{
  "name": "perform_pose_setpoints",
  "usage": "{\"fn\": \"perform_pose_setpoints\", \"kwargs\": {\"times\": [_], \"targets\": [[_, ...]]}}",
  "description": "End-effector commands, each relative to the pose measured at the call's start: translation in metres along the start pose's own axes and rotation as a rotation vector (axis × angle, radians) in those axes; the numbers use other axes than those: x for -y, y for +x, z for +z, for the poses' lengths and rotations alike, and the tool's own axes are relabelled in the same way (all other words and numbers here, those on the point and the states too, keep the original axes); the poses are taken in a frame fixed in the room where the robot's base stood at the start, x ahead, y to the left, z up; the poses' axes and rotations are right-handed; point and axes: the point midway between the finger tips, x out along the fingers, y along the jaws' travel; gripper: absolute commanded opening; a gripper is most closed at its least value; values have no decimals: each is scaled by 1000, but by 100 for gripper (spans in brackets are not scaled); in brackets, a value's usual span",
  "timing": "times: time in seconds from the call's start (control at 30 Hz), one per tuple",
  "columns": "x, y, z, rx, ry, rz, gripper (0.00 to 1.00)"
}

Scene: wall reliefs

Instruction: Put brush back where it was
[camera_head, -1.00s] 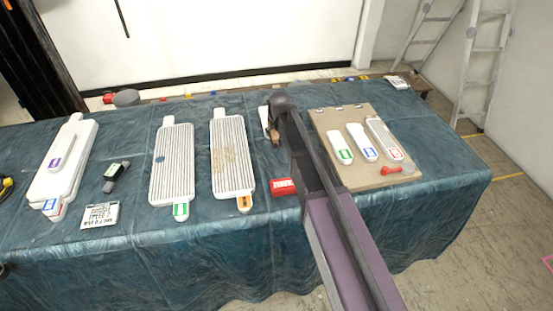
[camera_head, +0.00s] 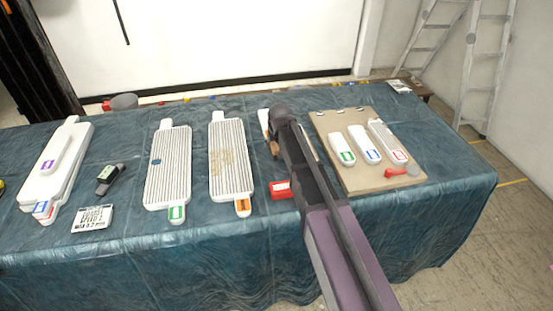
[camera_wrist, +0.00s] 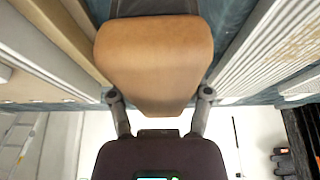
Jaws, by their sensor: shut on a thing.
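The brush, with a smooth tan-brown wooden body (camera_wrist: 155,60), sits between the two fingers of my gripper (camera_wrist: 160,95) in the wrist view. The gripper is shut on it; a dark edge shows at its far end. In the head view my arm hides most of the gripper, and a small brown part of the brush (camera_head: 274,148) shows just left of the arm over the table. I cannot tell whether the brush touches the cloth.
A blue cloth-covered table (camera_head: 120,250) bears white ribbed panels (camera_head: 168,165) and (camera_head: 231,160), left of my arm. A red block (camera_head: 281,189) lies close to the arm. A tan board (camera_head: 350,180) with small labelled pieces lies right. A dark tool (camera_head: 110,178) lies left.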

Motion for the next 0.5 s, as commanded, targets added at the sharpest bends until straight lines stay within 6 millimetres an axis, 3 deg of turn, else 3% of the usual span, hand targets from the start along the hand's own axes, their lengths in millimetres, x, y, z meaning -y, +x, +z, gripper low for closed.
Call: {"fn": "perform_pose_setpoints", "kwargs": {"times": [0.13, 0.5], "targets": [[0, 11, 4, 0, 0, 0, 25], [1, 11, 4, 0, -1, 0, 25]]}}
